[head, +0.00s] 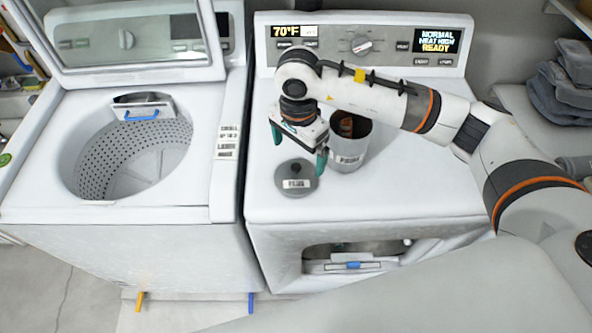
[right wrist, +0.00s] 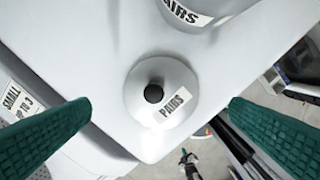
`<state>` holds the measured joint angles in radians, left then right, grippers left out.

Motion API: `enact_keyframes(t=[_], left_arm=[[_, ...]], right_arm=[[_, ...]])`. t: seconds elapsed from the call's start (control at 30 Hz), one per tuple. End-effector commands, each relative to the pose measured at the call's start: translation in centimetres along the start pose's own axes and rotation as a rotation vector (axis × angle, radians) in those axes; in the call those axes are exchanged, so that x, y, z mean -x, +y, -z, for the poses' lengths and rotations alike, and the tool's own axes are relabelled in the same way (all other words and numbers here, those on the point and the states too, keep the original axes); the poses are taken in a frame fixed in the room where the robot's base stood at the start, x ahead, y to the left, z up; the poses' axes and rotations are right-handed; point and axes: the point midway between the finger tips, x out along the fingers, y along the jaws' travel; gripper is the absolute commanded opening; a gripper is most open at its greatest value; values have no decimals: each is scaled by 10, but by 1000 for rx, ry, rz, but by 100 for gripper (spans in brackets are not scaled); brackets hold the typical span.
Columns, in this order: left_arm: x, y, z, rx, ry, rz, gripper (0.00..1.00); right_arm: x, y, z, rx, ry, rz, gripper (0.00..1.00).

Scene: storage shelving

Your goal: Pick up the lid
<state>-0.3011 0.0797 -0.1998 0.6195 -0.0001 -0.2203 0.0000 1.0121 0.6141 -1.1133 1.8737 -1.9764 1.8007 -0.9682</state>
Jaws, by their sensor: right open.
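The lid (head: 296,178) is a round grey disc with a dark knob and a white label, lying flat on the dryer top near its front left. In the right wrist view the lid (right wrist: 160,95) shows its black knob and a "PAIRS" label, between the two green fingers. My right gripper (head: 299,148) is open and empty above the lid, fingers pointing down. The fingers are apart from the lid. A grey canister (head: 347,150), open at the top with something brown inside, stands just right of the gripper; its labelled side (right wrist: 195,14) shows in the wrist view. My left gripper is not seen.
The dryer top (head: 420,190) is clear to the right of the canister. The washer (head: 60,215) stands at left with its lid raised and its drum (head: 130,160) open. Folded dark cloths (head: 565,85) lie on a shelf at right.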

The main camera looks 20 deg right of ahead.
Motion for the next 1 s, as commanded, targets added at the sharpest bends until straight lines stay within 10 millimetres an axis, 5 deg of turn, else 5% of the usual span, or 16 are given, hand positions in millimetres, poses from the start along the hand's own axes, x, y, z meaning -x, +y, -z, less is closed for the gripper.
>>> enact_keyframes(t=[0.53,0.8,1.0], left_arm=[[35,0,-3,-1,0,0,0],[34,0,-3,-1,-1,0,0],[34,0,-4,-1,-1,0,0]], right_arm=[[-60,-3,2,0,4,2,100],[-66,-2,2,1,3,-3,100],[-66,-2,2,1,3,-2,71]])
